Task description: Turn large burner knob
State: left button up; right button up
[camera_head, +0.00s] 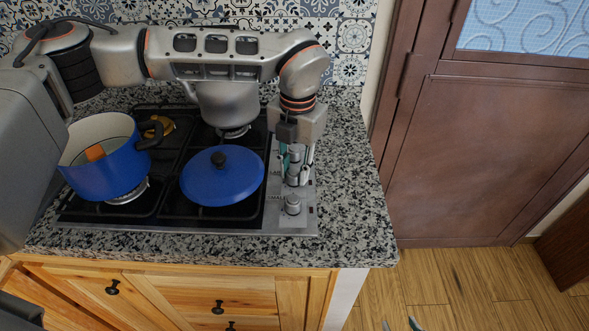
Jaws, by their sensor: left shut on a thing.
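A steel control strip (300,222) runs along the right side of the hob, with a column of silver burner knobs. The front knob (293,204) is free and uncovered. My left gripper (297,170) reaches down from above, its fingers on either side of a knob behind the front one, and is shut on it. The gripper partly hides this knob and the ones further back. The labels are too small and covered to tell for sure which knob is the large burner's. The fingertips of my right gripper (400,325) show apart at the bottom edge, over the floor.
An open blue pot (104,168) stands at left, and a silver pot (229,102) at the back, under my arm. Granite counter (350,205) is clear right of the strip.

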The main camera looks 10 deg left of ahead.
aim_at(296, 171)
pick_arm(q)
jog(key=shift+n, duration=0.5)
jog(key=o, duration=1.1)
jog(key=r, duration=1.2)
jog(key=shift+d, duration=0.2)
